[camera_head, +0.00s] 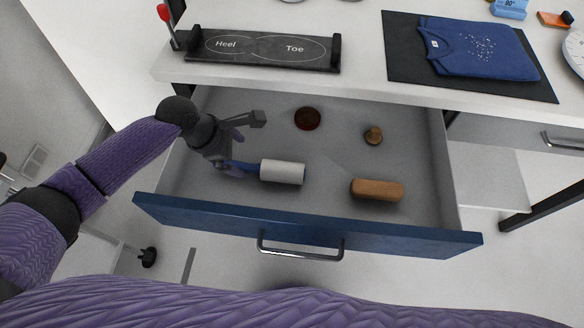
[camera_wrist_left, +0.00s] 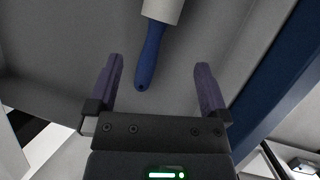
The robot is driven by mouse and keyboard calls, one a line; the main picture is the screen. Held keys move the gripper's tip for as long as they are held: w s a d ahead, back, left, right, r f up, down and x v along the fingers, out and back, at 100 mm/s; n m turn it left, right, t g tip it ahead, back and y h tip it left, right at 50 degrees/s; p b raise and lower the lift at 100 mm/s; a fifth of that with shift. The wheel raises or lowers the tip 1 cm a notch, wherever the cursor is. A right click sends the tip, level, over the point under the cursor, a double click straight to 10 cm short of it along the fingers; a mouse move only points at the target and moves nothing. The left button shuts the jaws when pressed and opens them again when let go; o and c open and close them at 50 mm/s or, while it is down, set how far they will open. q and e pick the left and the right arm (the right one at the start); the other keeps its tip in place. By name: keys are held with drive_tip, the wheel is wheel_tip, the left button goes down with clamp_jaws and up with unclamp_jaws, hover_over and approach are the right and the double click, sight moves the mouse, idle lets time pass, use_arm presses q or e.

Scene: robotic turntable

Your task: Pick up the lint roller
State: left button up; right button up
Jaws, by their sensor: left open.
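The lint roller lies on the floor of the open drawer, with a white cylinder (camera_head: 283,172) and a blue handle (camera_head: 240,165) pointing left. In the left wrist view its blue handle (camera_wrist_left: 150,58) reaches down toward the space between my fingers, and part of the white cylinder (camera_wrist_left: 163,8) shows at the top edge. My left gripper (camera_head: 247,143) is open over the left part of the drawer, by the handle end. In the wrist view its two purple fingers (camera_wrist_left: 157,88) stand apart on either side of the handle's tip, with nothing held. My right gripper is out of view.
The blue-fronted drawer (camera_head: 300,233) is pulled out under a white tabletop. It also holds a dark red round object (camera_head: 307,118), a small brown knob-like object (camera_head: 373,136) and a wooden block-shaped brush (camera_head: 377,190). A foot-measuring board (camera_head: 262,48) and a folded blue shirt (camera_head: 475,50) lie above.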

sight(258, 168)
use_arm(q)
drive_tip(key=b+x, duration=0.2)
drive_tip(key=x, duration=0.2)
drive_tip(key=b+x, duration=0.3)
drive_tip(key=x, duration=0.1)
drive_tip(key=shift+a+f, duration=0.15)
drive_tip(key=shift+f, duration=0.1)
drive_tip(key=shift+b+x, duration=0.6)
drive_tip(key=shift+x, duration=0.4)
drive_tip(key=shift+r, duration=0.2)
drive_tip(key=shift+c, duration=0.4)
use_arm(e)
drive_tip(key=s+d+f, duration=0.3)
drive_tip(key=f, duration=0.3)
use_arm(q)
drive_tip(key=c, duration=1.1)
wheel_tip(258, 168, up, 6)
drive_tip(key=p, duration=0.4)
drive_tip(key=shift+r, duration=0.15)
wheel_tip(258, 168, up, 4)
drive_tip(key=shift+f+p, duration=0.1)
drive_tip(key=shift+p, duration=0.9)
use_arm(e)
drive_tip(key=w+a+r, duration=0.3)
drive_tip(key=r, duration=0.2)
